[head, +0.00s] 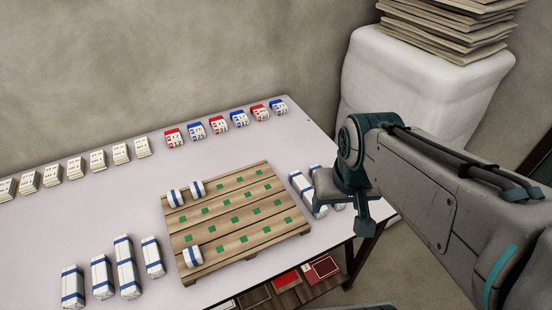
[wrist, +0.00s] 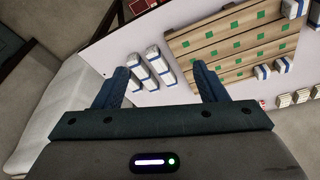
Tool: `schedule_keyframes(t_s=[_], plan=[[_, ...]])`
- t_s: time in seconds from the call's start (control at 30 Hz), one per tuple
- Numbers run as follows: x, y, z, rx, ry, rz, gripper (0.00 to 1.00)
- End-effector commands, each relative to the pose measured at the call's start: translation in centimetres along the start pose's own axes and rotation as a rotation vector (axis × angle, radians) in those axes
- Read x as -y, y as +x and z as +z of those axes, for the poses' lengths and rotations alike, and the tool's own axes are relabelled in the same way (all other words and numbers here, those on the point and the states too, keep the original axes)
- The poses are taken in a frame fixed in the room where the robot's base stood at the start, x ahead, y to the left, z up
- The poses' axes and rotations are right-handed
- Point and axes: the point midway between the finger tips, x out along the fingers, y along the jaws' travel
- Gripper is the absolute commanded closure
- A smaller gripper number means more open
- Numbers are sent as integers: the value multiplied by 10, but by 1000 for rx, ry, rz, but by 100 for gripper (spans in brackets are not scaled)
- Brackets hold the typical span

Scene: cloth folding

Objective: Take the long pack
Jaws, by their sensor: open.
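Two long white packs with blue bands lie side by side right of the pallet; in the wrist view the nearer-to-pallet one (wrist: 160,66) and its neighbour (wrist: 140,72) show between my fingers. In the head view one of them (head: 303,189) shows beside my gripper (head: 342,206), which partly hides the other. My gripper is open and empty above this group; it also shows in the wrist view (wrist: 159,86). Another long pack (head: 125,268) stands out among shorter ones at the table's front left. I cannot tell which one the task means.
A wooden pallet (head: 222,240) with green squares holds 3 short packs. Several red and blue calendar-like blocks (head: 215,124) and white cards (head: 97,160) line the table's (head: 120,200) back edge. A white wrapped stack (head: 400,90) stands at the back right.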

Motion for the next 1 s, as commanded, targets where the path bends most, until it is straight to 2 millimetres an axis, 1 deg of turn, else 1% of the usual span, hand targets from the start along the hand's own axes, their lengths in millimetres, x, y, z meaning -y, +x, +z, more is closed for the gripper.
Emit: schedule_keyframes(t_s=[0.07, 0.1, 0.13, 0.27, 0.37, 0.5, 0.57, 0.7, 0.8, 0.9, 1.0], plan=[[0, 7, -10, 15, -17, 12, 35], [-6, 11, -17, 25, -11, 25, 35], [-7, 14, -23, 33, -20, 33, 35], [-3, 33, -54, 76, -95, 52, 35], [1, 52, -80, 109, -156, 59, 35], [5, 83, -114, 152, -229, 54, 35], [5, 98, -128, 170, -255, 46, 35], [5, 135, -158, 204, -313, 19, 35], [4, 160, -176, 221, -344, -5, 35], [4, 180, -189, 234, -368, -28, 35], [4, 193, -198, 239, -384, -45, 35]])
